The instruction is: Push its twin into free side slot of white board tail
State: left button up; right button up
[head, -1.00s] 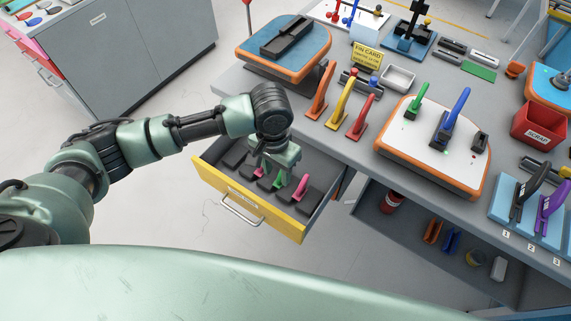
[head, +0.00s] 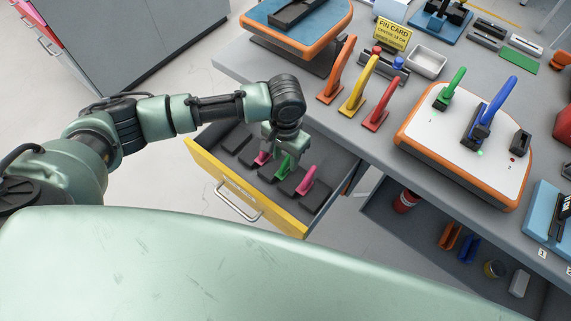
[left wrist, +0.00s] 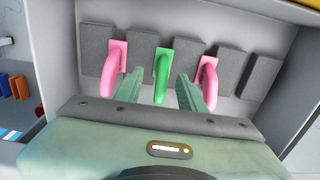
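The white board (head: 460,150) with an orange rim lies on the bench. A green fin (head: 452,90) stands upright in its left side slot and a taller blue fin (head: 492,108) stands in the middle box. The right side slot (head: 520,143) is a dark box with no fin. A second green fin (head: 283,168), the twin, stands in the open yellow-fronted drawer (head: 245,195) between two pink fins. My left gripper (left wrist: 158,82) points down into the drawer, open, with its fingers on either side of the green fin (left wrist: 162,68). My right gripper is not in view.
Pink fins (left wrist: 114,65) (left wrist: 208,75) stand close outside both fingers. Orange (head: 338,72), yellow (head: 358,88) and red (head: 377,108) fins stand on the bench between drawer and board. A yellow fin card (head: 391,35) stands behind them.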

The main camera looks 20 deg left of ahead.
aim_at(286, 160)
pick_arm(q)
jog(key=f, duration=0.3)
jog(key=shift+w+a+f, duration=0.15)
jog(key=shift+w+f, duration=0.15)
jog(key=shift+f, duration=0.05)
grip_shut()
jog(key=shift+r, duration=0.1)
